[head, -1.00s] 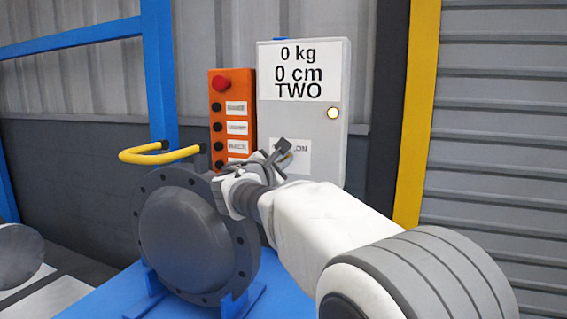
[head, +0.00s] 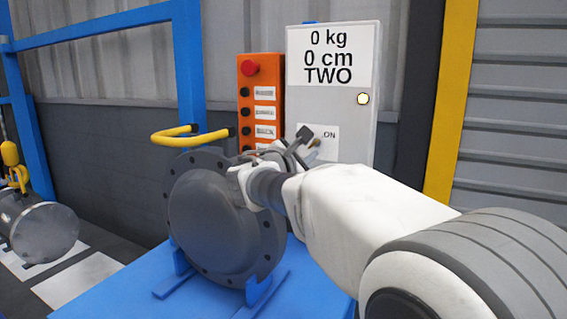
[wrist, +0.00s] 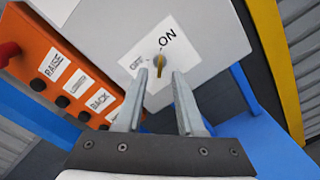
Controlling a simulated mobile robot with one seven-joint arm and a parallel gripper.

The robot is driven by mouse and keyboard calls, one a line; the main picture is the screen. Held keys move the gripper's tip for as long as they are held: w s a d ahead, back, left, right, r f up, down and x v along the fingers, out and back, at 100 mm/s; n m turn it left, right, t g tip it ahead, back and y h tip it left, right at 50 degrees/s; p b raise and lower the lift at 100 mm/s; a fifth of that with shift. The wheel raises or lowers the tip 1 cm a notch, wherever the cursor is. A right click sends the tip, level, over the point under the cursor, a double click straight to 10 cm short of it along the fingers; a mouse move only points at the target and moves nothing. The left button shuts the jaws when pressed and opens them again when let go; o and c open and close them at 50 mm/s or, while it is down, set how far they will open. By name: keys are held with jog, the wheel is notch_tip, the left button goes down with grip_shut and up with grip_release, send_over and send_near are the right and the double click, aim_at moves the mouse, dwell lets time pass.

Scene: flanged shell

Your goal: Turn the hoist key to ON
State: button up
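The hoist key (wrist: 159,64) is a small brass-coloured key on a white label plate (wrist: 155,52) on the front of the light grey control box (head: 338,100). "ON" reads clearly beside it in the wrist view; the word on its other side is small and blurred. My gripper (wrist: 160,75) is open, its two fingers on either side of the key's line in that view. I cannot tell whether they touch it. In the head view my gripper (head: 305,140) is in front of the label and hides part of it and the opposite word.
An orange push-button pendant (head: 261,100) with a red knob hangs left of the box. A dark flanged shell (head: 215,225) stands on a blue table (head: 120,295) below, with a yellow bent handle (head: 185,138) behind it. A steel cylinder (head: 42,232) lies far left.

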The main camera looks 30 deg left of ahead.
jog(key=s+d, duration=0.1)
jog(key=s, duration=1.3)
jog(key=shift+d+p, duration=0.3)
jog(key=shift+p, duration=0.1)
jog(key=shift+w, duration=0.1)
jog(key=w+d+f+m+g+h, duration=0.1)
jog(key=d+f+m+g+h, duration=0.2)
jog(key=d, duration=0.8)
jog(key=w+d+f+m+g+h, duration=0.15)
jog(key=d+m, duration=0.35)
jog(key=d, duration=0.6)
jog(key=w+d+f+m+g+h, duration=0.1)
jog(key=d+f+m+g+h, duration=0.2)
jog(key=d, duration=0.7)
jog(key=s+d+f+m+g+y, duration=0.25)
jog(key=s+d+f+m, duration=0.25)
jog(key=s+d+m, duration=0.3)
jog(key=s+d+f+m+g+y, duration=0.25)
jog(key=s+d+f+m, duration=0.35)
jog(key=s+m, duration=0.35)
notch_tip(320, 180, up, 19)
jog(key=p, duration=1.8)
jog(key=shift+s+f+y, duration=0.15)
jog(key=shift+s+y, duration=0.2)
jog(key=shift+s, duration=0.05)
